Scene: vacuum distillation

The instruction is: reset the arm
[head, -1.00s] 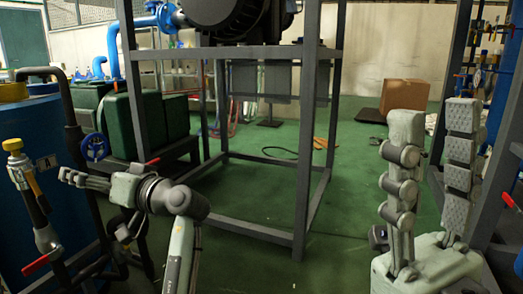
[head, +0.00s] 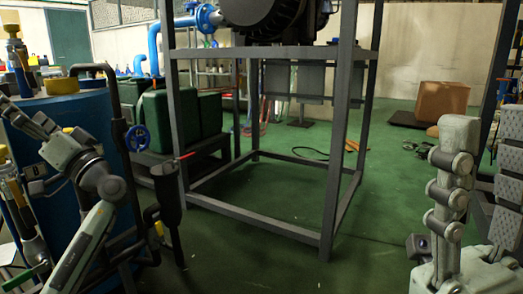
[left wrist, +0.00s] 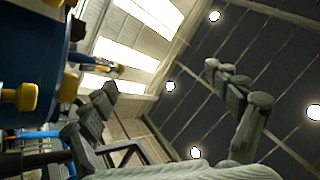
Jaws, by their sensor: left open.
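My left arm (head: 85,235) rises from the lower left in the head view. Its gripper (head: 18,112) is open, with its fingers up and left in front of a blue tank (head: 105,120); whether it touches anything is unclear. In the left wrist view the left gripper (left wrist: 165,105) has its fingers wide apart, with nothing between them. My right gripper (head: 485,150) stands at the right edge of the head view, fingers pointing up and apart, with nothing held. Its outer finger is partly cut off by the frame.
A grey steel frame (head: 330,185) stands in the middle. A dark pipe with a blue handwheel (head: 137,138) and a red-handled valve (head: 186,155) are close right of my left arm. A cardboard box (head: 442,101) sits behind. Green floor (head: 270,215) is open inside and around the frame.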

